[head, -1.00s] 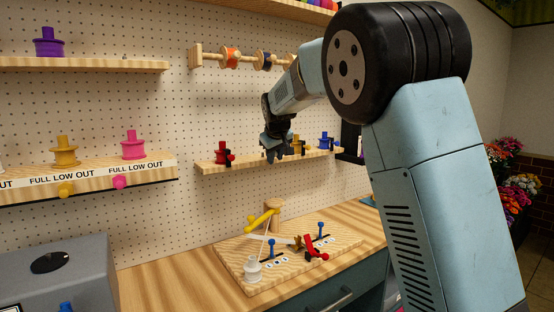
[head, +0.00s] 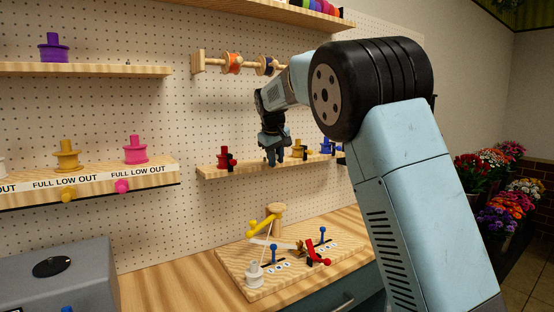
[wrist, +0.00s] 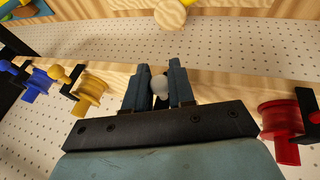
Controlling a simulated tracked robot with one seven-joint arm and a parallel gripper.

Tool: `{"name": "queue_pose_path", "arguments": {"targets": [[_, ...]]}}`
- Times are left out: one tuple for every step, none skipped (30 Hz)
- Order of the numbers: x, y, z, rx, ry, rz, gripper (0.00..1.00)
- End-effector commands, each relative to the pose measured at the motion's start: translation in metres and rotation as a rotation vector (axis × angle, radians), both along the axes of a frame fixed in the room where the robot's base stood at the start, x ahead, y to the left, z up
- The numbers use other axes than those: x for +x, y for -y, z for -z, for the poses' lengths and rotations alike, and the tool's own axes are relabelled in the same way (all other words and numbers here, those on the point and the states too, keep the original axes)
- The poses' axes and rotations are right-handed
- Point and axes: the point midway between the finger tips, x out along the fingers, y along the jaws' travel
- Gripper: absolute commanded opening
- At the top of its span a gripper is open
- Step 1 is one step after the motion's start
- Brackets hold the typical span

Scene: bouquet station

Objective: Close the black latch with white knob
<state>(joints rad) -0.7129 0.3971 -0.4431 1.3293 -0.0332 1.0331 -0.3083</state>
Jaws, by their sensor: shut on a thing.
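My gripper (head: 275,160) is at the middle shelf on the pegboard, between a red spool and a yellow spool. In the wrist view, its two dark fingers (wrist: 158,88) stand on either side of a round white knob (wrist: 160,87) and are shut on it. The black latch that bears this knob is hidden by the fingers and gripper body, so its position cannot be told. In the head view my gripper covers the knob and whatever stands behind it.
The red spool (head: 223,157) with its black latch and red knob stands left on the shelf (head: 215,172). The yellow spool (head: 299,149) and blue spool (head: 326,146) stand right. A wooden board (head: 262,288) with levers lies on the counter below.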

Motion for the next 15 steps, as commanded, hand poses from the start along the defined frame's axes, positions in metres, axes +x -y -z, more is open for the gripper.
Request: {"name": "queue_pose_path", "arguments": {"targets": [[0.0019, 0.001, -0.0034, 0.002, 0.01, 0.001, 0.0], [0.0018, 0.001, -0.0035, 0.002, 0.01, 0.001, 0.26], [0.0018, 0.001, -0.0035, 0.002, 0.01, 0.001, 0.3], [0.0017, 0.0009, -0.0033, 0.002, 0.009, 0.001, 0.33], [0.0015, 0.0008, -0.0031, 0.002, 0.009, 0.001, 0.36], [0.0013, 0.0006, -0.0029, 0.002, 0.008, 0.001, 0.39], [0.0013, 0.0006, -0.0027, 0.002, 0.007, 0.001, 0.42], [0.0012, 0.0005, -0.0025, 0.002, 0.007, 0.001, 0.44], [0.0011, 0.0005, -0.0023, 0.002, 0.007, 0.0, 0.44], [0.001, 0.0005, -0.0021, 0.002, 0.007, 0.0, 0.44], [0.001, 0.0006, -0.002, 0.002, 0.005, 0.0, 0.44], [0.0009, 0.0006, -0.0018, 0.002, 0.005, 0.0, 0.44], [0.0009, 0.0005, -0.0018, 0.002, 0.005, 0.0, 0.44], [0.0007, 0.0005, -0.0017, 0.002, 0.005, 0.0, 0.44], [0.0004, 0.0004, -0.0024, 0.002, 0.005, 0.0, 0.44]]}}
